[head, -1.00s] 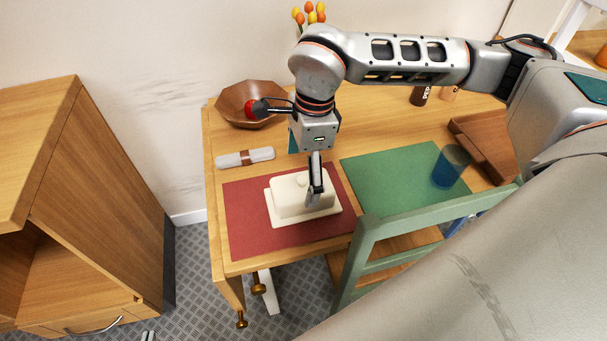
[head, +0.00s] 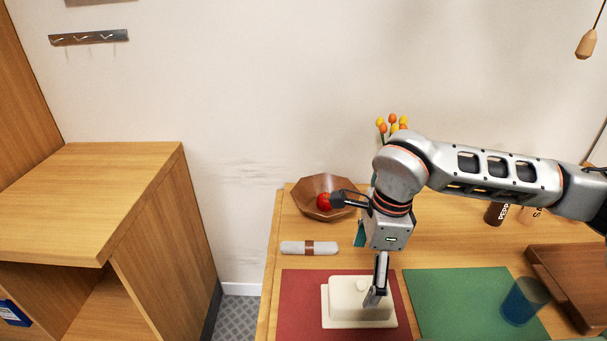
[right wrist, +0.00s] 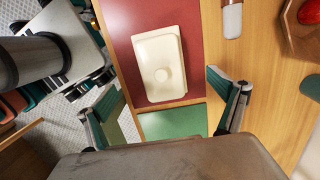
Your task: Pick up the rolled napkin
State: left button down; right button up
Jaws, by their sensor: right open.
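The rolled napkin (head: 310,248) is a white roll with a brown band around its middle. It lies on the wooden table behind the red placemat in the head view. One end of it shows at the top of the right wrist view (right wrist: 232,20). My right gripper (head: 376,298) points down over the butter dish in the head view. In the right wrist view its two fingers (right wrist: 168,104) are spread wide with nothing between them. The gripper is to the right of the napkin and apart from it. My left gripper is not in view.
A cream butter dish (head: 345,311) stands on the red placemat (head: 298,300). A brown bowl (head: 308,194) with a red fruit (head: 324,202) is behind the napkin. A green placemat (head: 450,300), a blue glass (head: 522,303) and a wooden tray (head: 570,275) are at right.

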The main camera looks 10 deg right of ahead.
aim_at(307, 248)
jog(key=k+j, duration=0.65)
jog(key=k, duration=0.25)
